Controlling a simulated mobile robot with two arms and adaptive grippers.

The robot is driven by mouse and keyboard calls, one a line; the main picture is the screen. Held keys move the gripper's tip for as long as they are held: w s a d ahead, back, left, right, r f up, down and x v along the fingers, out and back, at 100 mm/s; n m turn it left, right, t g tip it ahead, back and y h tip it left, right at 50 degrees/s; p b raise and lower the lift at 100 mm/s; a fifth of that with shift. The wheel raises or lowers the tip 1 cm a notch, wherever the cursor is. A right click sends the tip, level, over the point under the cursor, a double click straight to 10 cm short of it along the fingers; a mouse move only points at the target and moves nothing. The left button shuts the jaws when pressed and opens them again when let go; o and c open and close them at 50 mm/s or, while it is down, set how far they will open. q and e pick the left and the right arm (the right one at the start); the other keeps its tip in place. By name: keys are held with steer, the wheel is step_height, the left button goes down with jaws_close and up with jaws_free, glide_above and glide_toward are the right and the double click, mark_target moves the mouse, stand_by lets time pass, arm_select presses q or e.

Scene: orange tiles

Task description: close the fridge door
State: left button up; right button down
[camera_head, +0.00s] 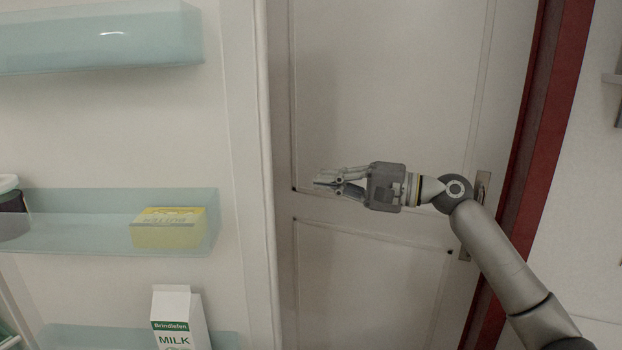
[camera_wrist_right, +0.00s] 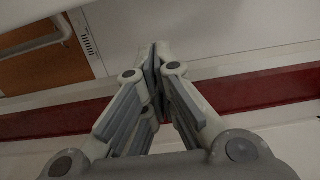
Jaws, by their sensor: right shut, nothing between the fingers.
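The fridge door (camera_head: 110,125) fills the left of the head view with its inner side facing me, so it stands open. Its edge (camera_head: 252,150) runs down the picture left of my right gripper. Door shelves hold a yellow butter box (camera_head: 168,228), a milk carton (camera_head: 178,318) and a dark jar (camera_head: 12,212). My right gripper (camera_head: 318,183) is shut and empty, its fingers pointing left toward the door edge, with a gap in the picture between them. The right wrist view also shows its fingers (camera_wrist_right: 155,55) together. My left gripper is not in view.
Behind my right arm is a white panelled room door (camera_head: 390,90) with a metal handle plate (camera_head: 483,188) and a dark red frame (camera_head: 545,130). A pale wall lies at the far right. An orange-brown surface (camera_wrist_right: 45,70) shows at upper left in the wrist view.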

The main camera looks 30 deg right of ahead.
steer(key=p+x, duration=0.5)
steer(key=x, duration=0.4)
steer(key=s, duration=0.1)
steer(key=s+a, duration=0.1)
steer(key=s+p, duration=0.1)
steer(key=shift+s+a+f, duration=0.1)
steer(key=shift+s+a, duration=0.15)
steer(key=shift+a, duration=0.1)
steer(key=shift+w, duration=0.1)
steer(key=shift+d, duration=0.1)
